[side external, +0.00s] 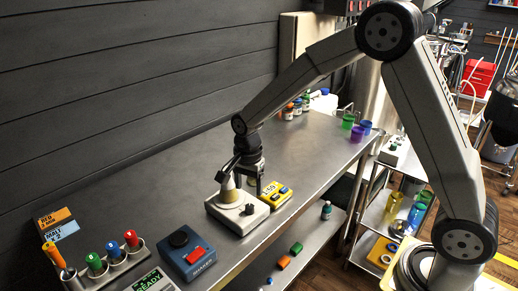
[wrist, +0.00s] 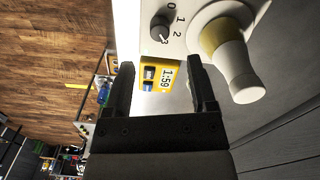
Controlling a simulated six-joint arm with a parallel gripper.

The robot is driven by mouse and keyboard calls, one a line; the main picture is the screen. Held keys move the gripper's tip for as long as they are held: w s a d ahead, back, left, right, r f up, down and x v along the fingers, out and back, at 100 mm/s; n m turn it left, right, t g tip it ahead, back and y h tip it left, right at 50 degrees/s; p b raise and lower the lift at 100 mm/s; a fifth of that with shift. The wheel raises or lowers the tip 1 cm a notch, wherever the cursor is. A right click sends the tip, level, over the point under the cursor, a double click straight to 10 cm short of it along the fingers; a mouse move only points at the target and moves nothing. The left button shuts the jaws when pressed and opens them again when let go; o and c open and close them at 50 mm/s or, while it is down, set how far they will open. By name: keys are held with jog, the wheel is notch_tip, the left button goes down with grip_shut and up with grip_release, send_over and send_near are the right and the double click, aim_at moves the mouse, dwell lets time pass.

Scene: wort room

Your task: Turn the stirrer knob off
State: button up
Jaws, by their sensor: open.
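The stirrer is a pale box (side external: 226,217) on the grey bench, with a flask (side external: 228,192) of yellow liquid standing on its top. Its dark round knob (side external: 249,209) is on the front part. The wrist view shows the knob (wrist: 159,29) beside the marks 0, 1, 2 and 3, and its pointer seems to be at 3. The flask (wrist: 232,60) is right of the knob there. My gripper (side external: 250,186) is above the stirrer, beside the flask. In the wrist view my gripper (wrist: 160,64) is open and empty, with the knob beyond the fingertips, not between them.
A yellow timer (wrist: 168,66) reading 1:59 lies close beside the stirrer; the side view also shows it (side external: 277,193). A blue box (side external: 187,256) with a red switch and a rack (side external: 112,264) of coloured-top items stand at left. The bench behind the stirrer is clear.

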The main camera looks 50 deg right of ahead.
aim_at(250, 206)
jog(key=shift+f, duration=3.55)
grip_shut()
